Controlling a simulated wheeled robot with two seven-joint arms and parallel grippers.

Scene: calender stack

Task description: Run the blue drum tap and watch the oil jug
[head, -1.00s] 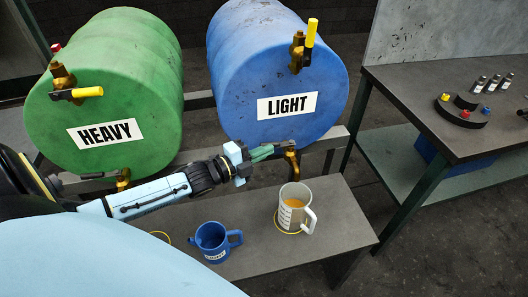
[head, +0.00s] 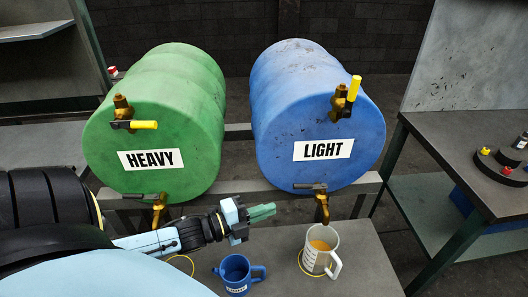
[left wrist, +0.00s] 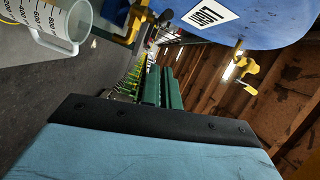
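The blue drum (head: 290,110), labelled LIGHT, lies on a rack. Its lower brass tap (head: 322,208) has a dark lever (head: 310,187) pointing left across the drum's front. The clear oil jug (head: 313,262) stands upright below the spout, inside a yellow ring, with amber oil in it; it also shows in the left wrist view (left wrist: 62,22). I cannot make out a stream between spout and jug. My left gripper (head: 264,212) has its green fingers close together and empty, left of the tap and apart from it. My right gripper is out of view.
A green drum (head: 152,118) labelled HEAVY lies at left with its own tap (head: 158,205). A small blue jug (head: 238,270) stands on the bench (head: 370,265), left of the oil jug. A dark side table (head: 450,150) stands at right.

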